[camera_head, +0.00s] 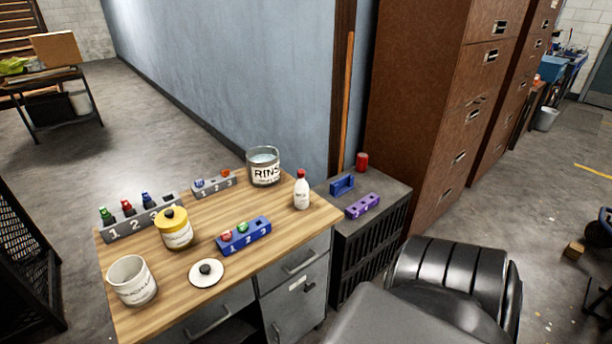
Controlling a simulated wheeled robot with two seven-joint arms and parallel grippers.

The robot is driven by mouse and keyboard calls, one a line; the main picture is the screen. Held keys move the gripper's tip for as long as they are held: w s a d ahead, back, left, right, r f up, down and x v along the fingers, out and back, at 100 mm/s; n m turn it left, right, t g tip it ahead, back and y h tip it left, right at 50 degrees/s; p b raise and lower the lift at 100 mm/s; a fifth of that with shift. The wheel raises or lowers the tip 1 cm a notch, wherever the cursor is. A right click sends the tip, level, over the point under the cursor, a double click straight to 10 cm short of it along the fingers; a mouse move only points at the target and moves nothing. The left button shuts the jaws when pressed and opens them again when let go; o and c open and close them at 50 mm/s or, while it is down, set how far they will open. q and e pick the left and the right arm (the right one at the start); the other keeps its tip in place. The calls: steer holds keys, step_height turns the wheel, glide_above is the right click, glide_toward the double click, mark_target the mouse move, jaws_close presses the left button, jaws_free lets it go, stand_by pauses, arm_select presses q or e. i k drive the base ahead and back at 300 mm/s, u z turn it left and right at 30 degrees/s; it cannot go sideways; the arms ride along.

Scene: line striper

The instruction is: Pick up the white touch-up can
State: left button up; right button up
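A small white can or bottle with a red cap (301,192) stands upright at the right end of the wooden worktop (270,250). It has dark marks low on its front, too small to read. It stands apart from its neighbours, just in front of and to the right of the clear RINSE jar (264,167). A wider white open pot (132,281) with lettering stands at the worktop's front left. I cannot read a touch-up label on either. Neither of my grippers is in view.
A yellow-lidded jar (175,229), a white lid with black knob (206,273), a blue numbered rack (245,236) and two grey racks (138,222) share the worktop. A dark cabinet (393,188) at right holds a red can (362,161), blue tray (342,186) and purple rack (363,206).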

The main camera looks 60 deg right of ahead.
mark_target(130, 277)
steer(key=z, duration=0.9)
steer(key=k, duration=0.65)
steer(key=z, duration=3.15)
steer(key=i, duration=0.5)
steer(key=u, duration=3.85)
